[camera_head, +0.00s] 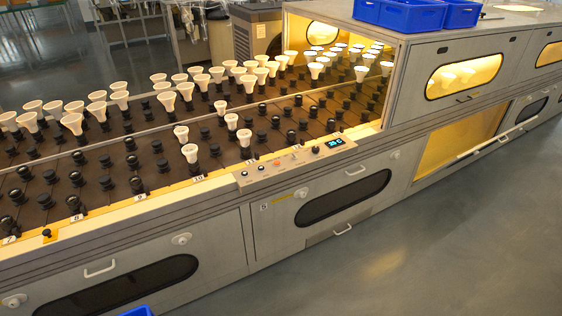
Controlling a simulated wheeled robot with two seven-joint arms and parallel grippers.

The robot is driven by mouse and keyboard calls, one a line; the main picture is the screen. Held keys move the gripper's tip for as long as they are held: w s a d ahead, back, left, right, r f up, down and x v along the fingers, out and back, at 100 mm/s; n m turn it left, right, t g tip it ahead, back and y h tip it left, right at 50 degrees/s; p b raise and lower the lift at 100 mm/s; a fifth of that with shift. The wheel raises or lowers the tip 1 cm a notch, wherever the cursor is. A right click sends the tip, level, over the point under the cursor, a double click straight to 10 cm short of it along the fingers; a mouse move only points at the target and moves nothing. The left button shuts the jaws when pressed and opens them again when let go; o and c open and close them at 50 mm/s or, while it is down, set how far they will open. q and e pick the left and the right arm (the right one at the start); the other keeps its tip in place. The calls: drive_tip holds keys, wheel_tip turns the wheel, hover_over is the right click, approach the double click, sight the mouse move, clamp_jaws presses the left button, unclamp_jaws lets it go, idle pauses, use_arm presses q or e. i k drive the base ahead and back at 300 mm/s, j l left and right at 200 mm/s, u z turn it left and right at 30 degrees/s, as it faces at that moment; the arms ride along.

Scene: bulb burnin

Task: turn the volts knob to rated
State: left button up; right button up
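A narrow grey control panel (290,166) sits on the front edge of the long bulb rack, near the middle of the view. It carries several small knobs and buttons, among them an orange-red button (277,163) and a dark knob (316,150) beside a lit blue display (335,142). The labels and display digits are too small to read, so I cannot tell which knob is the volts knob or where it points. Neither of my grippers is in view.
The rack deck (150,150) holds rows of dark sockets, many with white bulbs (190,152). A grey tunnel housing (420,60) with lit windows stands at the right, blue crates (460,14) on top. Grey floor (430,250) in front is clear; a blue edge (138,311) shows at the bottom.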

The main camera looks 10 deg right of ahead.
sight(315, 149)
drive_tip(key=i+u, duration=0.1)
drive_tip(key=u, duration=0.4)
drive_tip(key=i+l+u, duration=0.1)
drive_tip(key=u, duration=0.4)
drive_tip(key=i+u, duration=0.1)
drive_tip(key=u, duration=0.35)
drive_tip(key=i+l+u, duration=0.1)
drive_tip(key=l+u, duration=0.2)
drive_tip(key=l, duration=0.2)
drive_tip(key=l+u, duration=0.3)
drive_tip(key=l, duration=0.15)
